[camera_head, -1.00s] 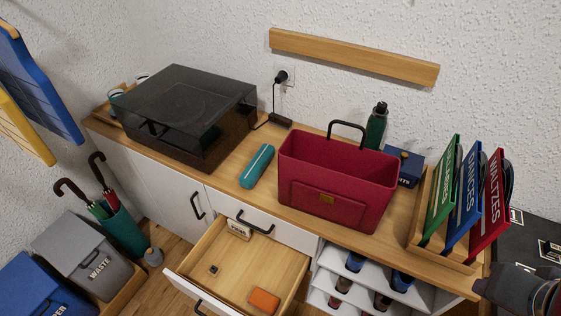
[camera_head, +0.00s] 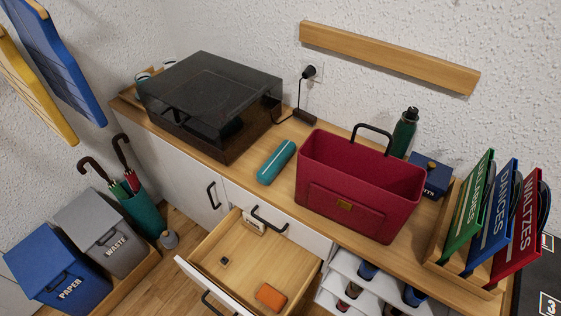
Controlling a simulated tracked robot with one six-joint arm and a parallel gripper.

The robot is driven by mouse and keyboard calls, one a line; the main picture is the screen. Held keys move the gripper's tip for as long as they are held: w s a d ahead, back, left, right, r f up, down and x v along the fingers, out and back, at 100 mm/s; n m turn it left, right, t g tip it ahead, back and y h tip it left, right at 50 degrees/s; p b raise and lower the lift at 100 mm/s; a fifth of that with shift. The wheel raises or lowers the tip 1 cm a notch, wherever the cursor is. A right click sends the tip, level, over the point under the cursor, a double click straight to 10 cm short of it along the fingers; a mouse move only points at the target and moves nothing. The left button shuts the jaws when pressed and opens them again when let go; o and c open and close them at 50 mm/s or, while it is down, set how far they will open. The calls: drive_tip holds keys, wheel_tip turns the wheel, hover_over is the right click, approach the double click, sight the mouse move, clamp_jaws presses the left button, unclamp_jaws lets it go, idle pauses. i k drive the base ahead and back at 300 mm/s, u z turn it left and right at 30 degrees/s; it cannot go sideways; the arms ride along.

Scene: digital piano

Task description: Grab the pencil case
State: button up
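A teal, rounded, tube-shaped case (camera_head: 277,162), which looks like the pencil case, lies on the wooden cabinet top. It is between the black turntable with its dark cover (camera_head: 212,100) and the red open-topped bag (camera_head: 360,190). Its whole length shows and nothing covers it. My gripper is not in view.
An open drawer (camera_head: 255,258) juts out below the case, with an orange item (camera_head: 270,296) inside. A green bottle (camera_head: 403,132) and upright record dividers (camera_head: 490,220) stand to the right. Waste bins (camera_head: 108,235) and an umbrella stand (camera_head: 142,213) are at left.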

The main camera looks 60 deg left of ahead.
sight(269, 171)
drive_tip(key=z, duration=0.05)
drive_tip(key=k, duration=1.45)
drive_tip(key=u, duration=2)
drive_tip(key=i, duration=0.95)
drive_tip(key=u, duration=0.05)
